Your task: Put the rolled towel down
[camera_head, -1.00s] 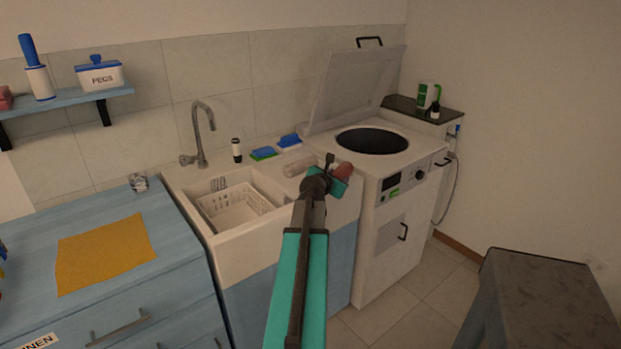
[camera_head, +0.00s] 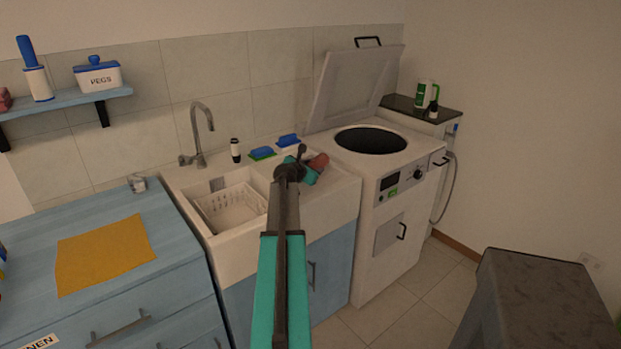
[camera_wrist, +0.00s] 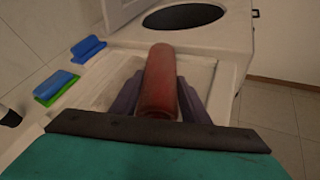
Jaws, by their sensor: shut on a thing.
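The rolled towel is red, and in the head view its end (camera_head: 319,161) sticks out to the right of my gripper (camera_head: 304,172). In the wrist view the towel (camera_wrist: 160,85) lies lengthwise between the two dark fingers of my gripper (camera_wrist: 158,103), which is shut on it. The towel is over the pale drainboard (camera_head: 338,188) right of the sink basin. I cannot tell whether it touches the board. My arm hides part of the drainboard in the head view.
A blue brush (camera_head: 288,140) and a green-and-blue sponge (camera_head: 262,153) lie at the drainboard's back edge. A white basket (camera_head: 232,207) sits in the basin, left of my gripper. The open-lidded washing machine (camera_head: 385,215) stands to the right. A yellow cloth (camera_head: 103,255) lies on the blue counter.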

